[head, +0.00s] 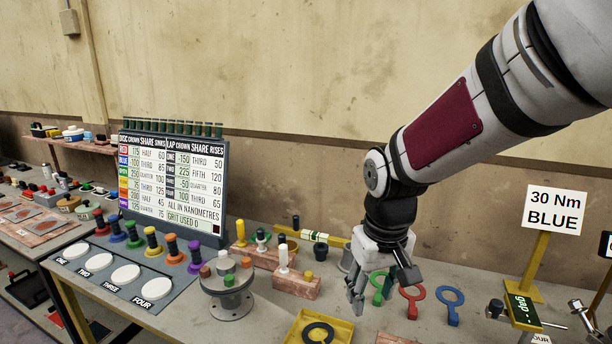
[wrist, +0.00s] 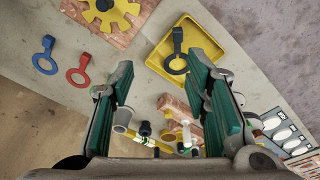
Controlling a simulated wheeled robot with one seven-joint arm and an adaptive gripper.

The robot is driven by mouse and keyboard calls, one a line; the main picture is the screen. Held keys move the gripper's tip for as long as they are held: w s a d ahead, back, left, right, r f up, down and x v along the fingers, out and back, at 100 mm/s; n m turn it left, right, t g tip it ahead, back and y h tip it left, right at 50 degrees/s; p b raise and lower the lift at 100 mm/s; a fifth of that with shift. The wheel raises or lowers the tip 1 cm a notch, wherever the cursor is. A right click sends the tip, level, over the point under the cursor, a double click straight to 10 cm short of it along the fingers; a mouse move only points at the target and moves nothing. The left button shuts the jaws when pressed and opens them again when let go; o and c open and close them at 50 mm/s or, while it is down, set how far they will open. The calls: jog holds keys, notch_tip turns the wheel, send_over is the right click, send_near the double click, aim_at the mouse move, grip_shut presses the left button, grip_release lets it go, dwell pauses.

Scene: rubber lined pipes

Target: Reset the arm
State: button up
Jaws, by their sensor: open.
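My gripper (head: 372,283) hangs at the end of my arm above the bench, its fingers pointing down. In the wrist view my gripper (wrist: 165,90) has its two green-padded fingers spread wide apart, with nothing between them. Below and around it lie a green ring spanner (head: 378,290), a red ring spanner (head: 411,301) and a blue ring spanner (head: 450,304). A yellow tray (head: 294,334) holding a black ring-ended tool (head: 318,333) lies in front. The red (wrist: 78,76) and blue (wrist: 44,62) spanners also show in the wrist view.
A sign reading "30 Nm BLUE" (head: 554,210) stands on a yellow post at the right. A data board (head: 172,180) stands at the left, behind coloured knobs and white discs. A round grey fixture (head: 229,298) and brick-like blocks (head: 292,283) crowd the bench middle.

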jog(key=s+d+r+m+t, duration=0.1)
jog(key=s+d+r+t, duration=0.1)
jog(key=s+r, duration=0.3)
jog(key=s+d+r+m+t, duration=0.1)
jog(key=s+d+r, duration=0.4)
jog(key=s, duration=0.7)
jog(key=shift+s+d+r+m+t, duration=0.15)
jog(key=shift+s+d+m+t, duration=0.2)
jog(key=shift+m, duration=0.25)
